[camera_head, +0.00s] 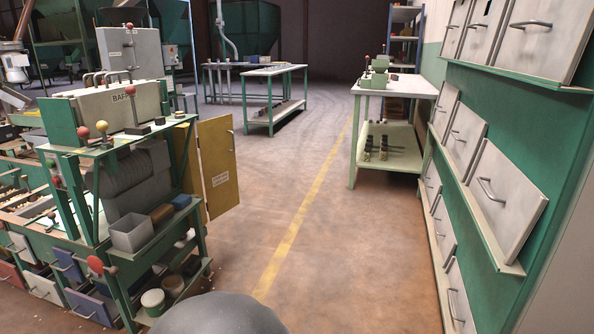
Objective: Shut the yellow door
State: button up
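The yellow door (217,165) is a tall flat panel on the right side of the green machine frame (190,172) at the left. It stands out from the frame at an angle, so it is open. My gripper is not in view. A grey rounded shape at the bottom centre is too unclear to name.
Green drawer cabinets (490,160) with tilted grey drawers line the right. A work table (395,88) stands beyond them, and another table (275,72) stands at the back centre. The brown floor (300,215) with a yellow line is clear between them.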

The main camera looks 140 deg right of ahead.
aim_at(215, 139)
jog(key=z, duration=4.75)
jog(key=i, duration=0.55)
jog(key=z, duration=0.4)
jog(key=i, duration=2.1)
jog(key=u, duration=0.45)
